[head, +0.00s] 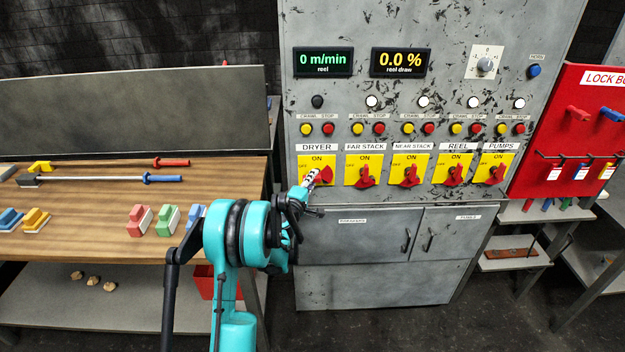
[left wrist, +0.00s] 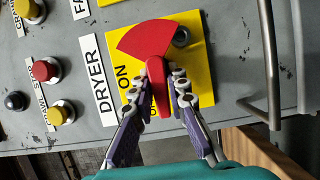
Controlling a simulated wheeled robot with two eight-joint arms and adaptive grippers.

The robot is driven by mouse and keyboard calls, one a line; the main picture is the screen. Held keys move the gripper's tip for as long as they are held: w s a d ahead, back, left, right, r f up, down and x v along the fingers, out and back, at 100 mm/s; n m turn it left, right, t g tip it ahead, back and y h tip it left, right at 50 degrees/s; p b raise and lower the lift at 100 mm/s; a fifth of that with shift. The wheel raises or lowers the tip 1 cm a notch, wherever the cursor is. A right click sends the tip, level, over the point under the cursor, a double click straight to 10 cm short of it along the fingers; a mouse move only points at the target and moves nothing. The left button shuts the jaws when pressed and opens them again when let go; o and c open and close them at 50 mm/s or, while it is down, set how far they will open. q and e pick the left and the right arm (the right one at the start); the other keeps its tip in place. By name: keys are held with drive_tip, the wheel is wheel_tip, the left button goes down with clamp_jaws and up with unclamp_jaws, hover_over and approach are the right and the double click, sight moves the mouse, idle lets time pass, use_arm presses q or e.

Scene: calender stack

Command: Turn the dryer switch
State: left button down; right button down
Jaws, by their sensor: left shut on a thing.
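The dryer switch is a red rotary handle on a yellow plate, leftmost in the row under the DRYER label (head: 317,148) on the grey panel. In the left wrist view the red dryer switch (left wrist: 146,38) shows its fan-shaped part, with its narrow handle between my fingers. My left gripper (head: 311,178) is at the switch and shut on the handle. It also shows in the left wrist view (left wrist: 158,92), one finger on each side. In the head view the gripper hides part of the switch. My right gripper is not in view.
Similar red switches, such as the far stack switch (head: 365,176), stand close to the right. Buttons and two displays sit above. A wooden bench (head: 90,215) with coloured blocks is at the left. A red lock board (head: 570,130) is at the right.

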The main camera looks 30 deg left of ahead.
use_arm(q)
drive_tip(key=m+g, duration=0.1)
drive_tip(key=m, duration=0.1)
drive_tip(key=r+m+g+p, duration=0.1)
drive_tip(key=m, duration=0.1)
drive_tip(key=shift+d, duration=0.1)
drive_tip(key=m, duration=0.1)
drive_tip(key=m+g+y, duration=0.1)
drive_tip(key=m, duration=0.1)
drive_tip(key=m+g+p, duration=0.1)
drive_tip(key=shift+w+d+r+y, duration=0.2)
drive_tip(key=shift+d+y, duration=0.05)
drive_tip(key=shift+y, duration=0.05)
drive_tip(key=m, duration=0.1)
drive_tip(key=m+g+y, duration=0.1)
drive_tip(key=m, duration=0.1)
drive_tip(key=shift+w+d, duration=0.1)
drive_tip(key=shift+d, duration=0.1)
drive_tip(key=shift+w+d+r+m+g+y, duration=0.1)
drive_tip(key=shift+d+m+g+y, duration=0.05)
drive_tip(key=shift+m+g+y, duration=0.8)
drive_tip(key=shift+m+t, duration=0.25)
drive_tip(key=c, duration=1.5)
unclamp_jaws()
